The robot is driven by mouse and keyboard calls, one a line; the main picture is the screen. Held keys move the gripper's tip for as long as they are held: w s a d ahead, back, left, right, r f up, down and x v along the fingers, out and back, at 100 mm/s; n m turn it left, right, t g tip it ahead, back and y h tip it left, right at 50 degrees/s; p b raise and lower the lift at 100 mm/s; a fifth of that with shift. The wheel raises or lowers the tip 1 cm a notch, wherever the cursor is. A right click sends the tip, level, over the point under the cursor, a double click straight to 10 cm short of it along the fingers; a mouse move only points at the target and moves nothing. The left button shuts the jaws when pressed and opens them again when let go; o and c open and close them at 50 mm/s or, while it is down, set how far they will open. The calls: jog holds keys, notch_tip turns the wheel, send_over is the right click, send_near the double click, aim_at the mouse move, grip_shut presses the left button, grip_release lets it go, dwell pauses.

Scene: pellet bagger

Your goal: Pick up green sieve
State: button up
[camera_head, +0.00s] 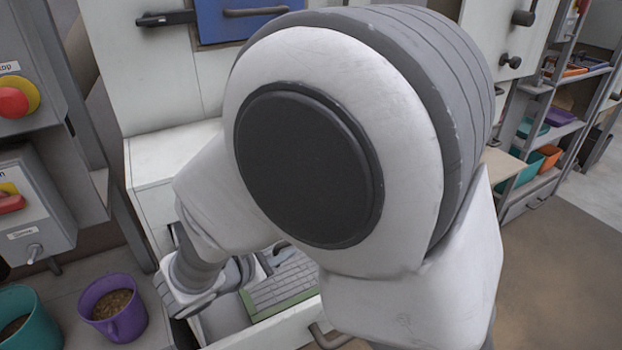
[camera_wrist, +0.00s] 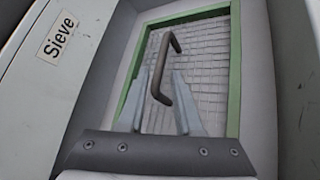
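The green sieve (camera_wrist: 235,70) has a green rectangular rim, a grey wire mesh and a dark bar handle (camera_wrist: 160,70). It lies inside an open white drawer labelled "Sieve" (camera_wrist: 62,35). My gripper (camera_wrist: 161,71) is open above the mesh, its two fingers on either side of the handle in the wrist view. I cannot tell whether either finger touches the handle. In the head view part of the sieve (camera_head: 285,305) shows in the drawer below my arm; my arm hides the rest of it and most of the gripper.
Purple (camera_head: 113,307) and teal (camera_head: 28,320) buckets with pellets stand at the lower left. Control boxes with a red button (camera_head: 13,103) are on the left. A shelf with coloured bins (camera_head: 548,157) is at the right, with open floor (camera_head: 555,260) before it.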

jog(key=shift+d+b+x, duration=0.1)
jog(key=shift+b+x, duration=0.4)
jog(key=shift+x, duration=1.25)
jog(key=shift+d+b+x, duration=0.15)
jog(key=shift+b+x, duration=0.35)
jog(key=shift+x, duration=1.25)
jog(key=shift+r, duration=0.15)
grip_shut()
